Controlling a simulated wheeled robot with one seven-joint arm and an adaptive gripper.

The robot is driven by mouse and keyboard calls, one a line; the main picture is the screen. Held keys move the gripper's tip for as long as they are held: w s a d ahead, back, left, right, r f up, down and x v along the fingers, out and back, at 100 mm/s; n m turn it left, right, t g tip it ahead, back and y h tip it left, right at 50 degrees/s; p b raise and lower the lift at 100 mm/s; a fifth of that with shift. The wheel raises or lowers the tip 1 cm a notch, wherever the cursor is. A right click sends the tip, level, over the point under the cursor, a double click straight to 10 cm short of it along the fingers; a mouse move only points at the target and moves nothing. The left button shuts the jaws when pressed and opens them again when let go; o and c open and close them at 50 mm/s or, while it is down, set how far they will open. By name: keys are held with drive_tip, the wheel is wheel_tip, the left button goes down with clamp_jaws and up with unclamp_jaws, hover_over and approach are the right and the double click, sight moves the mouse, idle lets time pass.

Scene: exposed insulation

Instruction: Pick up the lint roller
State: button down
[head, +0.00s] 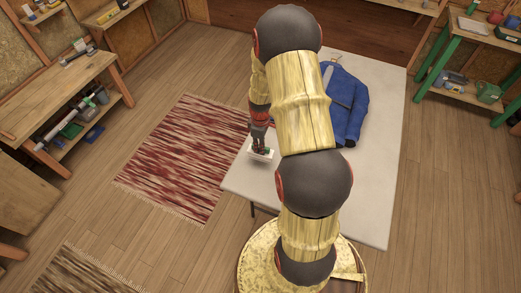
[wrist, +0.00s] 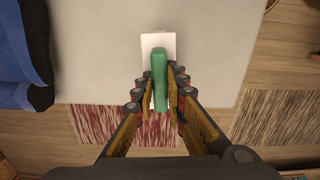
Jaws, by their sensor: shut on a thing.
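The lint roller shows in the wrist view with a green handle (wrist: 159,72) and a white roller part (wrist: 151,42) beyond and beneath it. My gripper (wrist: 160,90) has its two fingers on either side of the green handle and is shut on it. In the head view my gripper (head: 259,146) points down at the left edge of the table, with the white part of the lint roller (head: 260,155) just below the fingertips. I cannot tell whether the roller touches the table top.
The pale table (head: 375,190) bears a blue jacket (head: 343,98) on a hanger, right of my gripper. A red patterned rug (head: 175,155) lies on the wooden floor to the left. Wooden benches (head: 60,95) stand at left, a green-framed shelf (head: 465,65) at right. The table's front right is bare.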

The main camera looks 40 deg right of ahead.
drive_tip(key=s+a+r+p, duration=0.2)
drive_tip(key=s+a+r, duration=0.4)
drive_tip(key=s+r, duration=0.3)
drive_tip(key=s, duration=0.3)
drive_tip(key=shift+s+a+r, duration=0.2)
drive_tip(key=shift+a+r, duration=0.1)
drive_tip(key=shift+r, duration=0.1)
drive_tip(key=c, duration=2.3)
unclamp_jaws()
drive_tip(key=shift+c, duration=1.4)
clamp_jaws()
